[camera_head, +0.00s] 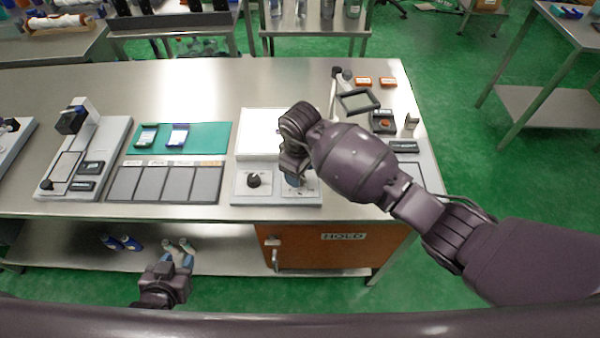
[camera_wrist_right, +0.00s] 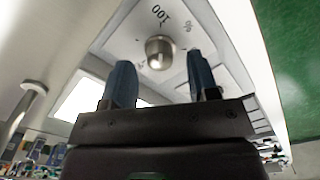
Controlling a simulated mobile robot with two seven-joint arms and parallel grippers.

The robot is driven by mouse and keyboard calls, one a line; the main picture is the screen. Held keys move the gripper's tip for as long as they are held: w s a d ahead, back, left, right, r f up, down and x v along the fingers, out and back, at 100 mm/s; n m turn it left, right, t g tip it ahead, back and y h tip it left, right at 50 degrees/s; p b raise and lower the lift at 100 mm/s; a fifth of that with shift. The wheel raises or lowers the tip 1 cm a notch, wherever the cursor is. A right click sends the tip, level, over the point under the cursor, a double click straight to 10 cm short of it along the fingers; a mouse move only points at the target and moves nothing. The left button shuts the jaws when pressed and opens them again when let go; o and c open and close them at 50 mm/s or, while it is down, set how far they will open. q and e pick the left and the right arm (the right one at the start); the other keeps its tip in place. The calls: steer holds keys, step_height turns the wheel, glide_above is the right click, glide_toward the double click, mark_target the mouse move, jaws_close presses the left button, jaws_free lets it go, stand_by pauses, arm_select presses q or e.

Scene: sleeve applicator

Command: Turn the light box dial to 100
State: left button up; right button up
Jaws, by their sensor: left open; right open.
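The light box (camera_head: 262,132) stands on the bench with a bright white panel and two front plates. The left plate carries a black knob (camera_head: 253,180). My right gripper (camera_head: 294,181) points down over the right plate, hiding most of it. In the right wrist view a metallic dial (camera_wrist_right: 159,52) sits on a light plate, with "100" printed beside it and other small marks. My open right gripper (camera_wrist_right: 162,80) has its blue fingers apart, on either side of the dial in the picture; I see no contact. My left gripper (camera_head: 176,261) is open and empty, low in front of the bench.
Left of the light box lie grey tiles (camera_head: 165,183) and a green mat (camera_head: 205,138) with small packs. A stand with a magnifier frame (camera_head: 358,101) and small dark boxes are on the right. An orange cabinet (camera_head: 310,248) marked "HOLD" is below the bench top.

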step_height(320, 180, up, 9)
stand_by(0.4)
stand_by(0.4)
